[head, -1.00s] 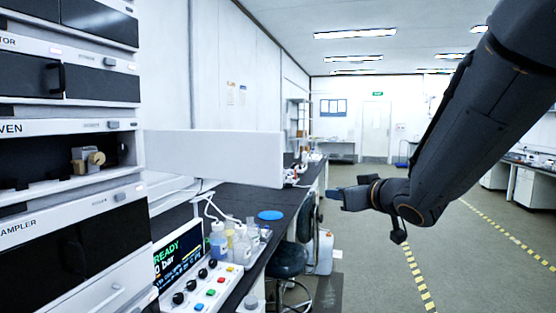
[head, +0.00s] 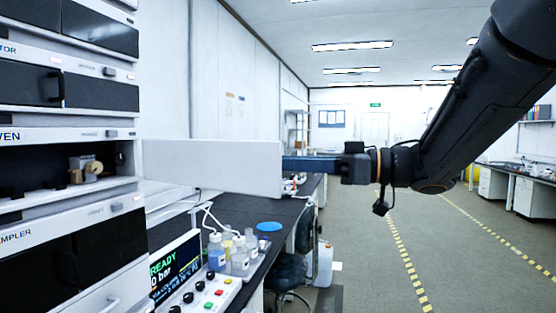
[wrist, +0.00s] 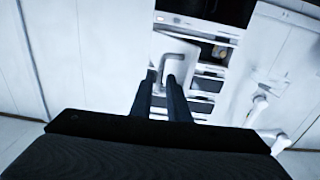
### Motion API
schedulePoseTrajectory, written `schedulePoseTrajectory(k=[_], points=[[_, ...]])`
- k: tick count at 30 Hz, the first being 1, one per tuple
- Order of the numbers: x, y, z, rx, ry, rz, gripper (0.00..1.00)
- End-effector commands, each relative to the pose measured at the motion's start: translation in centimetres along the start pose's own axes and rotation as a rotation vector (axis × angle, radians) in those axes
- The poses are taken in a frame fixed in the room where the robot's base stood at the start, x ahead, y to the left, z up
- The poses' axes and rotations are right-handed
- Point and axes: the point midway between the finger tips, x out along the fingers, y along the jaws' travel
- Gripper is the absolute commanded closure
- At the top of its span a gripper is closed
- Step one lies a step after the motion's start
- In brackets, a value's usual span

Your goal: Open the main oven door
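The main oven (head: 60,134) is at the left in the head view, with its dark inside showing. Its door (head: 212,168) is a white panel standing swung out to the right of the opening. In the wrist view the door (wrist: 205,62) carries a grey looped handle (wrist: 181,57). My gripper (head: 288,164) is level with the door's free edge, pointing left; its tips look hidden at that edge. In the wrist view my gripper (wrist: 163,78) has its two dark fingers apart, just at the handle. I cannot tell whether they touch it.
A tan coil (head: 92,168) sits inside the oven. Below the door are a control panel (head: 214,294), several bottles (head: 232,252) and a blue lid (head: 269,226) on the dark bench (head: 287,213). A stool (head: 290,270) stands beside it. The floor to the right is clear.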

Motion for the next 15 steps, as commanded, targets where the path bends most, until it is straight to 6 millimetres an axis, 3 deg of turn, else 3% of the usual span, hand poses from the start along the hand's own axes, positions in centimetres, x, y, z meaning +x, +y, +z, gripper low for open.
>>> schedulePoseTrajectory(k=[6, 15], points=[[2.4, 0.0, -0.1, 0.001, 0.000, -0.001, 0.85], [2.8, 0.0, 0.0, 0.000, 0.001, 0.002, 0.85]])
